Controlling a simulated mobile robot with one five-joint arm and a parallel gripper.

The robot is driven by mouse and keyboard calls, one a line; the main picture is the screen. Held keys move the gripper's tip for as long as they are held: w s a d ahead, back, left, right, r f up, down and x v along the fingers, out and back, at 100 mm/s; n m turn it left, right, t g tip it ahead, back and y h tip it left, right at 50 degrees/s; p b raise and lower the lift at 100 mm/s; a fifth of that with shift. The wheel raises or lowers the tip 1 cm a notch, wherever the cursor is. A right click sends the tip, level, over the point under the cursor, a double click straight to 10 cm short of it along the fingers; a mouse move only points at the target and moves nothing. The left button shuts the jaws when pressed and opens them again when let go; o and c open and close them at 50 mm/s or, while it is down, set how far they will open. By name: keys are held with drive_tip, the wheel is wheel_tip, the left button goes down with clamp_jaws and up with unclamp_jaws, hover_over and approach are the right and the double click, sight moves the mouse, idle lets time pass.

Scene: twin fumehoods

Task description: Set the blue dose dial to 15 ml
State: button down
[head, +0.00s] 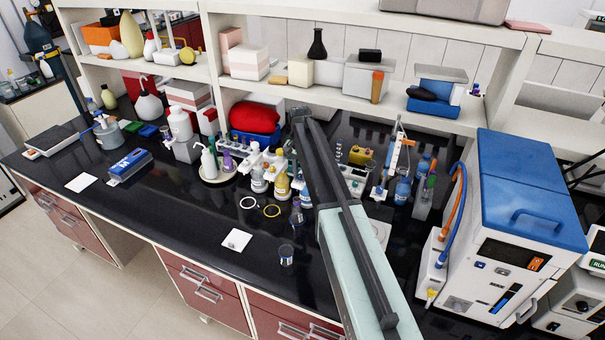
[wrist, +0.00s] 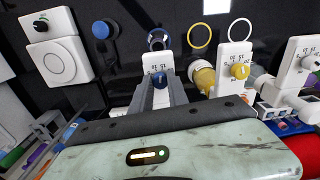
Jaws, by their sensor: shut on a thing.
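The blue dose dial (wrist: 159,78) is on the white upright head of a bottle-top dispenser (wrist: 158,62), in the wrist view. My gripper (wrist: 162,84) has its two grey fingers on either side of the dial, closed on it. Small scale marks show on the white face above the dial, but I cannot read the setting. A similar dispenser with a yellow dial (wrist: 239,71) stands to its right. In the head view my arm crosses the bench and hides the dial and my gripper; the yellow-labelled bottle (head: 282,187) shows left of the arm.
A blue ring (wrist: 157,40) and a yellow ring (wrist: 199,36) lie on the black bench. A white device with a black knob (wrist: 55,45) stands left in the wrist view. A large blue-lidded machine (head: 530,190) stands right of my arm. The front bench is mostly clear.

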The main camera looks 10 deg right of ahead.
sight(300, 175)
drive_tip(key=shift+m, duration=1)
drive_tip(key=shift+d, duration=0.1)
drive_tip(key=c, duration=1.3)
unclamp_jaws()
drive_tip(key=shift+r, duration=0.1)
wheel_tip(300, 175, up, 8)
drive_tip(key=p, duration=0.8)
drive_tip(key=shift+f, duration=0.2)
